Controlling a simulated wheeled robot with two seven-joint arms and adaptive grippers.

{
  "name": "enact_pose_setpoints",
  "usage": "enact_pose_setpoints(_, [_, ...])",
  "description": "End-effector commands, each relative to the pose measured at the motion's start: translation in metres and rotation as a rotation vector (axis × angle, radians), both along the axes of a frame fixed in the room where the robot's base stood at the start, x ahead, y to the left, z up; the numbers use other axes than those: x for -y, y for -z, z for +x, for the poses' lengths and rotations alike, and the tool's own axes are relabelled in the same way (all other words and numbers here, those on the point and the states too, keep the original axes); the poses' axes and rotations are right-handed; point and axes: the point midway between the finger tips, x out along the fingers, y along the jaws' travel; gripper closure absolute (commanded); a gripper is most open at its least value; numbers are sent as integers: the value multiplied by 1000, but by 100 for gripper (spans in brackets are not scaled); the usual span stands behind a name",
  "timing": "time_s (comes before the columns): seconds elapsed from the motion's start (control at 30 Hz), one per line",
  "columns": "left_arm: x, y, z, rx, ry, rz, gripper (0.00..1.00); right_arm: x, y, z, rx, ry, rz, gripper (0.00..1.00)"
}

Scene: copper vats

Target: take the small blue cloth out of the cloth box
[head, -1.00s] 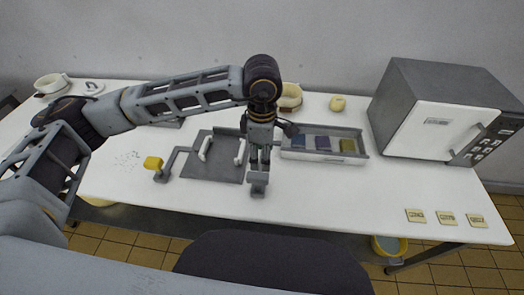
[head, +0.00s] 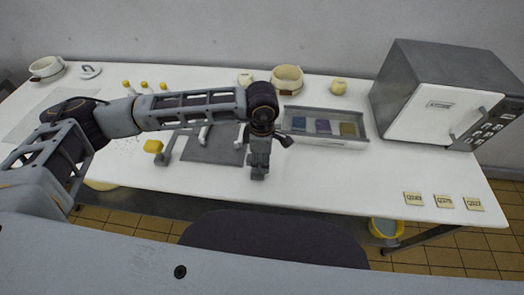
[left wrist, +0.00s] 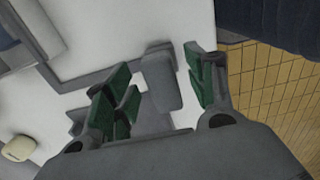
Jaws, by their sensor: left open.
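The cloth box (head: 318,141) is a shallow grey tray at the back of the table, left of the microwave-like oven. My left gripper (head: 258,174) points down near the table's front edge, in front and to the left of the box. In the left wrist view its green-padded fingers (left wrist: 160,90) are apart. A grey block (left wrist: 160,78) shows between them; I cannot tell if they touch it. My right gripper is not seen.
A grey plate with white handles (head: 212,146) and a yellow-knobbed lever (head: 153,146) lie left of my gripper. A cream pot (head: 287,79) stands behind the box. The grey oven (head: 440,100) is to its right. The table is clear in front of the box.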

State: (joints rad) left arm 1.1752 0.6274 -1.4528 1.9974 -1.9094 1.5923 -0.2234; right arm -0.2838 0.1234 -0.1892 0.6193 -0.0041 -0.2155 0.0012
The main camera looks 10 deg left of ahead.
Motion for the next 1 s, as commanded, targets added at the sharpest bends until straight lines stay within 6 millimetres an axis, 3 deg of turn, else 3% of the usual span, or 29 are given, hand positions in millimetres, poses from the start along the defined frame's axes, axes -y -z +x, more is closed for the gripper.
enact_pose_setpoints(0.47, [0, 8, 0, 0, 0, 0, 45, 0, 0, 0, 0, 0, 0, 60])
enact_pose_setpoints(0.83, [0, 8, 0, 0, 0, 0, 91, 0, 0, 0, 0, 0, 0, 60])
enact_pose_setpoints(1.0, [0, 9, 0, 0, 0, 0, 94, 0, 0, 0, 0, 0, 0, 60])
